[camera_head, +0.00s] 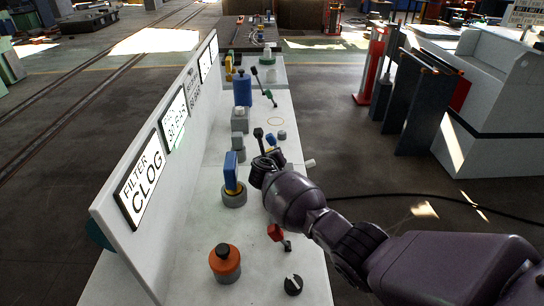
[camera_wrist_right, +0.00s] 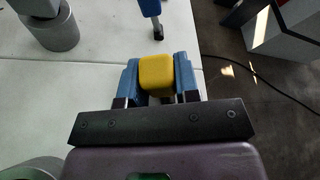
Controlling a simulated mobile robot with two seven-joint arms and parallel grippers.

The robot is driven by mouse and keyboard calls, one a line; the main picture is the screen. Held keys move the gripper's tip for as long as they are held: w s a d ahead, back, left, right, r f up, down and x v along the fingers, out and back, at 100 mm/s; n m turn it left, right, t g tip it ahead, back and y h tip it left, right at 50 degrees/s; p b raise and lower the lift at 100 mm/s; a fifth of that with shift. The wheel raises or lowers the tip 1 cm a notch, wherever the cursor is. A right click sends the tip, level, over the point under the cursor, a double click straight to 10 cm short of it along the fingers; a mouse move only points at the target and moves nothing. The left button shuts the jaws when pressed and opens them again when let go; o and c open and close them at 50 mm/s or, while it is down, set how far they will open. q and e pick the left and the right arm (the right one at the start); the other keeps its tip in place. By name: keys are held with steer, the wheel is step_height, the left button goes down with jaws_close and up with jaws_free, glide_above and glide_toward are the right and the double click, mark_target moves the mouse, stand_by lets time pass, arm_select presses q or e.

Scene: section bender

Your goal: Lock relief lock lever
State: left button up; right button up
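My right gripper (camera_wrist_right: 157,78) has its two blue fingers on either side of a yellow block-shaped handle (camera_wrist_right: 157,72) in the right wrist view. The fingers appear to touch both sides of it. What lies under this handle is hidden. In the head view my right gripper (camera_head: 262,172) is a dark shape low over the white bench, seen from behind; its fingers and the yellow handle are hidden there. No readable label marks the relief lock lever. My left gripper is not in view.
The white bench (camera_head: 205,260) carries a blue handle (camera_head: 231,170) on a grey base, an orange knob (camera_head: 225,258), a red lever (camera_head: 275,232), a black knob (camera_head: 293,284) and a dark-topped lever (camera_head: 258,134). A sign panel (camera_head: 150,165) stands along its left side.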

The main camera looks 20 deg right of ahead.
jaws_close()
